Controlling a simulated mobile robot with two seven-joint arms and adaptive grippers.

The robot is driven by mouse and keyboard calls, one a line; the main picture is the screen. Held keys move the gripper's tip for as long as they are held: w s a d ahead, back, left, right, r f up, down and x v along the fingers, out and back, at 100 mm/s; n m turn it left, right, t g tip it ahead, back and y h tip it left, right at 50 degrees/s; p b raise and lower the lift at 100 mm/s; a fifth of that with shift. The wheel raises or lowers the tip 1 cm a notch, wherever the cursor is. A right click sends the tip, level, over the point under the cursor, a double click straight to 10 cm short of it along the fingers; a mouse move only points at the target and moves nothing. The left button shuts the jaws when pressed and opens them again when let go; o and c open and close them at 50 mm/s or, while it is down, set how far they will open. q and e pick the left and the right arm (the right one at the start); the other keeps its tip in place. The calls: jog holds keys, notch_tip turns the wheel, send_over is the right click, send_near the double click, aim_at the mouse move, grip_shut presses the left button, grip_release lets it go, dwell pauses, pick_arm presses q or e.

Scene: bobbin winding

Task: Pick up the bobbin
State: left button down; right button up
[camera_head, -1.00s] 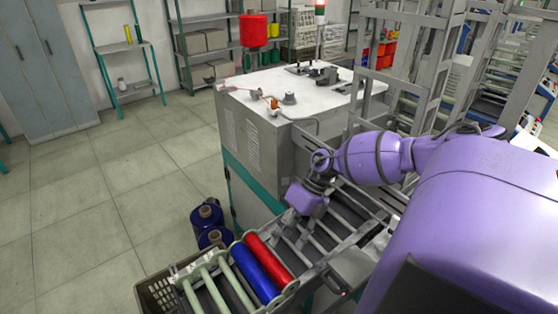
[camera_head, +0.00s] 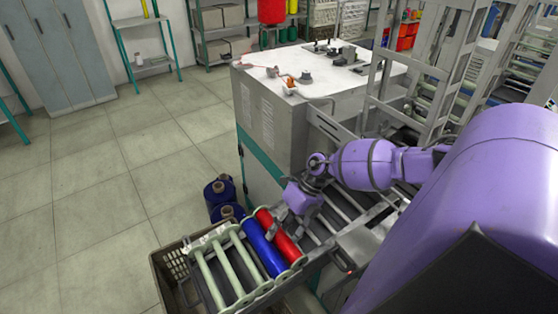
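A red bobbin (camera_head: 290,248) and a blue bobbin (camera_head: 263,249) lie side by side on the sloping rack (camera_head: 338,240), at the lower middle of the head view. My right gripper (camera_head: 292,235) hangs over the upper part of the red bobbin. Its fingers look spread and partly cover that bobbin; one is by the blue bobbin's side, the other to the right. I cannot tell whether they touch it. My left gripper is out of view.
Pale green empty bobbins (camera_head: 208,275) lie left of the blue one. A grey crate (camera_head: 165,278) stands below them. Dark blue spools (camera_head: 220,192) stand on the floor behind. The white-topped machine (camera_head: 300,110) stands beyond my arm.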

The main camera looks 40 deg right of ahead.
jog(key=c, duration=1.2)
